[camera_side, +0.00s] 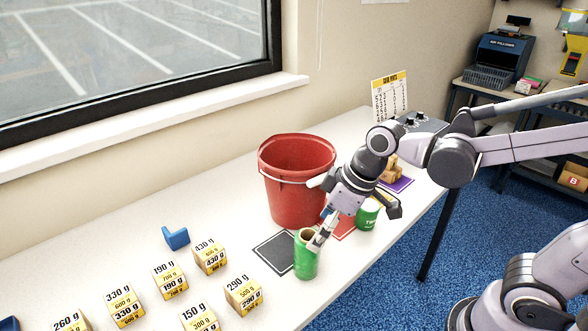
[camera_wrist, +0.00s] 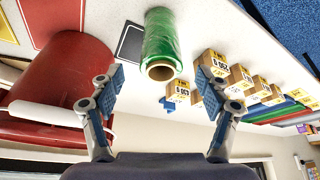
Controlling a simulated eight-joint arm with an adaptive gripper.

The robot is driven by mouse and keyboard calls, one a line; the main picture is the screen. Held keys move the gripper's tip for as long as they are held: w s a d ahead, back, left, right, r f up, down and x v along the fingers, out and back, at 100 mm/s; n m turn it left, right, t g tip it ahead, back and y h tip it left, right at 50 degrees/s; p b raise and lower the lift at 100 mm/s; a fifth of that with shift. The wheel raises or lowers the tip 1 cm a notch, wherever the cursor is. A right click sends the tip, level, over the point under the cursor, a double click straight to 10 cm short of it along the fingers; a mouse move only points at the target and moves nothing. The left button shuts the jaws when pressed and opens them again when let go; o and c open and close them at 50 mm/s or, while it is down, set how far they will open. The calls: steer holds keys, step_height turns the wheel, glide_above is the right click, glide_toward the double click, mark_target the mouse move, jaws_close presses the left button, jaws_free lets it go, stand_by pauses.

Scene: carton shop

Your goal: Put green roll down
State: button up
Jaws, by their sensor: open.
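The green roll (camera_side: 306,256) stands upright on the white table, at the front right edge of the black mat (camera_side: 272,252). I cannot tell whether its base rests on the mat or just beside it. My gripper (camera_side: 322,232) is at the roll's upper right in the side view, with one finger crossing in front of the roll's top. In the wrist view my gripper (camera_wrist: 157,88) has its fingers wide apart with nothing between the tips. The roll (camera_wrist: 162,40) shows beyond them, its open core facing the camera; the black mat (camera_wrist: 129,42) is beside it.
A red bucket (camera_side: 297,185) stands close behind my gripper. Several weight-marked boxes (camera_side: 243,294) and a blue piece (camera_side: 175,238) occupy the left. The table's front edge is close to the roll.

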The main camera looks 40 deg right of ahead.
steer(key=s+d+r+m+t+h, duration=0.2)
steer(key=s+d+m+t, duration=0.1)
steer(key=d, duration=0.5)
steer(key=shift+s+d+m, duration=0.35)
steer(key=shift+s+m, duration=0.1)
steer(key=shift+m, duration=0.75)
